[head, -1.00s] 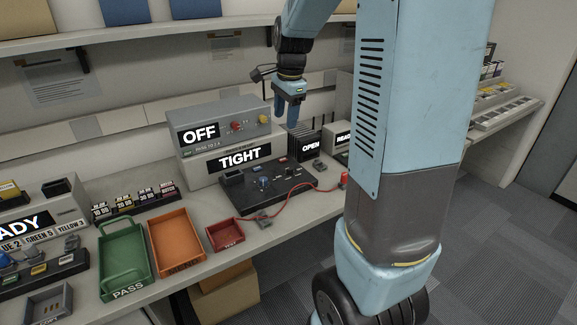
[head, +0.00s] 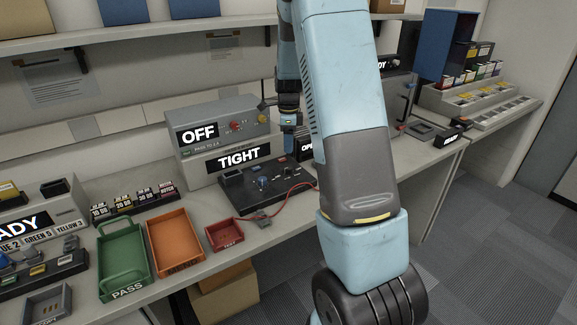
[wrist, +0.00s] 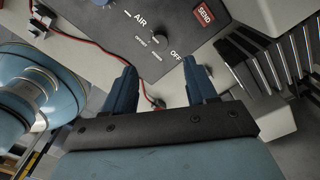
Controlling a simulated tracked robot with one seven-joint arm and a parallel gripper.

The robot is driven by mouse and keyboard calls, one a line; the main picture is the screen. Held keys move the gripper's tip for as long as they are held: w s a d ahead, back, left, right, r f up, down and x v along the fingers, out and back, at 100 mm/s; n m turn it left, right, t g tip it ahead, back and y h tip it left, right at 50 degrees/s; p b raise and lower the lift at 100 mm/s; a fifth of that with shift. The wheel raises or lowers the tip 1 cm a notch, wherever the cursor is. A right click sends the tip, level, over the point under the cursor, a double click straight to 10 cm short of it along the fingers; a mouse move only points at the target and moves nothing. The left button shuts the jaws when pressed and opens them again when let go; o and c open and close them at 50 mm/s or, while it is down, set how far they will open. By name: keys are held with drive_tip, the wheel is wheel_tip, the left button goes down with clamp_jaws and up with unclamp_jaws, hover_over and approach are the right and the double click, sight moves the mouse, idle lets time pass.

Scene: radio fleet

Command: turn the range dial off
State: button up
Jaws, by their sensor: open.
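The dark control panel (head: 255,206) lies flat on the bench below the sign reading TIGHT (head: 244,159). In the wrist view a small dark dial (wrist: 158,41) sits on the panel, between an AIR label and an OFF label. Which mark its pointer is on is too small to tell. My gripper (wrist: 160,76) is open and empty, its two blue fingers pointing toward the panel's edge near the dial, apart from it. In the head view my gripper (head: 289,143) hangs over the back right of the panel.
A red SEND button (wrist: 204,14) and part of a blue knob (wrist: 100,3) are on the same panel. A red cable (head: 288,200) runs at the panel's front right. A grey unit reading OFF (head: 198,134) stands behind. Dark upright fins (wrist: 262,55) stand close at right.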

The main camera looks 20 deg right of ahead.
sight(288, 167)
wheel_tip(288, 167, down, 10)
idle(0.5)
drive_tip(key=c, duration=1.1)
drive_tip(key=shift+o, duration=0.2)
